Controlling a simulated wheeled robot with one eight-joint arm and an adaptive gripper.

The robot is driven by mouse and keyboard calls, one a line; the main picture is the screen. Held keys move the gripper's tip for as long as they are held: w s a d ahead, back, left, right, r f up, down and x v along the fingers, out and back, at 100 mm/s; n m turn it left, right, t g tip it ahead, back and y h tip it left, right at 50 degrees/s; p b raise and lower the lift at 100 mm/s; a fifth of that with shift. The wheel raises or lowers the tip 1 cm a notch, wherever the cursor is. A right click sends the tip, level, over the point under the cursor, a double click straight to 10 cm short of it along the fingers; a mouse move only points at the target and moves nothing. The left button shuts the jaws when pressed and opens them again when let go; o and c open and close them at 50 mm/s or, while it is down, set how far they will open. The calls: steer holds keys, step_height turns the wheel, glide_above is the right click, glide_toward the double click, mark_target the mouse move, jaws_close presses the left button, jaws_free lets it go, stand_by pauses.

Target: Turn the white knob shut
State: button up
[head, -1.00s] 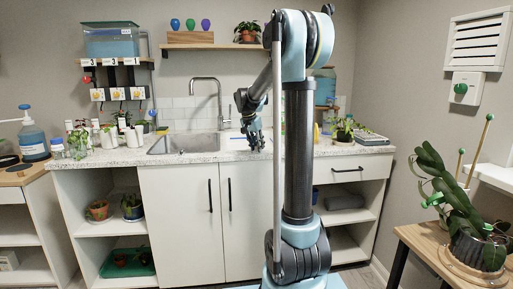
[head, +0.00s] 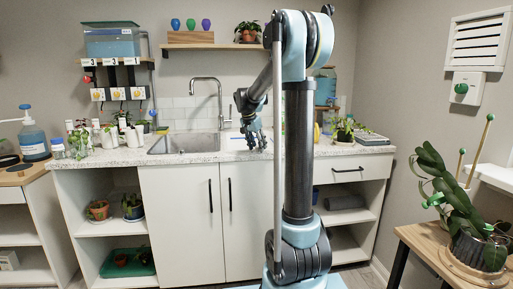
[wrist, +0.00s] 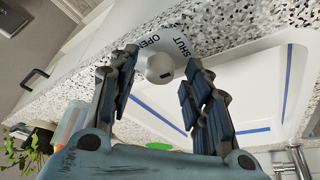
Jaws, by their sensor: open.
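In the wrist view the white knob (wrist: 159,66) is a small round pale knob with a dark mark on its lower right side. It sits on a white dial plate (wrist: 150,38) lettered OPEN and SHUT, by the speckled counter edge. My gripper (wrist: 163,64) is open, with one dark finger on each side of the knob in the picture. I cannot tell whether either finger touches it. In the head view my gripper (head: 254,138) is low over the counter, right of the sink, and I cannot make out the knob there.
A white tray (wrist: 268,62) with blue lines lies beside the knob. The speckled counter (wrist: 215,27) runs past it. In the head view the sink (head: 184,145) and tap (head: 219,100) are left of my gripper; a potted plant (head: 344,130) stands to the right.

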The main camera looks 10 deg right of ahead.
steer(key=v, duration=1.2)
steer(key=shift+w+d, duration=0.1)
steer(key=s+d+f+n+y, duration=0.1)
steer(key=s+f+n, duration=0.15)
steer(key=s, duration=0.55)
steer(key=s+d+f+n, duration=0.15)
steer(key=s+f, duration=0.25)
steer(key=s, duration=0.4)
steer(key=s+d+f+n+y, duration=0.1)
steer(key=s+d+f, duration=0.1)
steer(key=s+f, duration=0.35)
steer(key=s+f+n, duration=0.2)
steer(key=s+f, duration=0.5)
steer(key=s, duration=0.2)
steer(key=s+f+n+g+y, duration=0.1)
steer(key=s+f+n, duration=0.1)
steer(key=s+f, duration=0.5)
steer(key=s+a, duration=0.1)
steer(key=s, duration=0.2)
steer(key=shift+s+f, duration=0.15)
steer(key=shift+f, duration=0.25)
